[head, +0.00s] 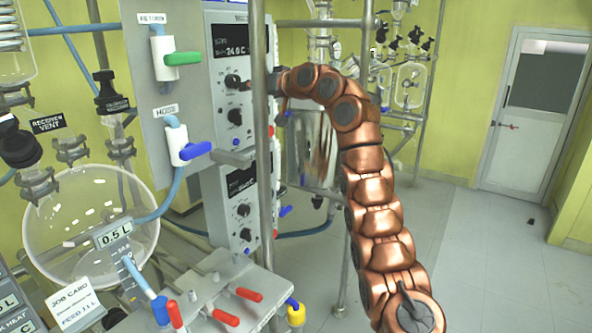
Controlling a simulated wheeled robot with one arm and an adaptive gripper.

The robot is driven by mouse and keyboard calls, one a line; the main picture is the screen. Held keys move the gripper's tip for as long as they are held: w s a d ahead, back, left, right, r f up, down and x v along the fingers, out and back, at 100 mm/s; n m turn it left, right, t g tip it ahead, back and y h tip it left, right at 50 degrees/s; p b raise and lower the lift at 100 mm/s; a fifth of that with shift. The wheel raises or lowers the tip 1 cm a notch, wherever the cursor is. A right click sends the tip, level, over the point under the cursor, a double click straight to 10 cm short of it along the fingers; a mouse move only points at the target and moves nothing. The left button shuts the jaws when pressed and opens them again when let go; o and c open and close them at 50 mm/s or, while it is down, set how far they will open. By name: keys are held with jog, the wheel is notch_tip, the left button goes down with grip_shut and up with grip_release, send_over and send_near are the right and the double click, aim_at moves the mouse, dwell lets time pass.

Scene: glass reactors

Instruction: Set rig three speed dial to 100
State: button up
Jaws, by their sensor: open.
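A vertical metal post (262,150) stands in front of the units. A grey panel with a green-handled valve (182,58) and a blue-handled valve (194,151) is left. A round glass flask (60,215) is lower left. Open floor (480,270) lies right.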

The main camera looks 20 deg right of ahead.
jog(key=shift+s+d+f+m+g+h+p, duration=0.55)
jog(key=shift+s+d+f+m+g+h, duration=0.85)
jog(key=shift+f+m+g+h, duration=1.4)
jog(key=s+f+g, duration=0.1)
jog(key=s+f, duration=0.2)
jog(key=s, duration=0.3)
jog(key=s+f+m+g+p, duration=0.1)
jog(key=s+f, duration=0.2)
jog(key=s, duration=0.4)
jog(key=s+f+m+g+h, duration=0.1)
jog(key=s+f, duration=0.2)
jog(key=s, duration=0.4)
jog(key=shift+f+p, duration=0.3)
jog(key=shift+s, duration=0.1)
jog(key=s+a+f+n+g+p, duration=0.1)
jog(key=s+f, duration=0.3)
jog(key=s, duration=0.9)
jog(key=s+a+f+n+g+p, duration=0.1)
jog(key=s+a+f+n+g, duration=0.2)
jog(key=s, duration=1.1)
jog(key=s+a+f+n+g+p, duration=0.2)
jog(key=s+a+f+g, duration=0.1)
jog(key=s, duration=1.1)
notch_tip(320, 180, down, 2)
jog(key=shift+s+a+f+h, duration=0.2)
jog(key=shift+a+h, duration=0.1)
jog(key=shift+a, duration=0.3)
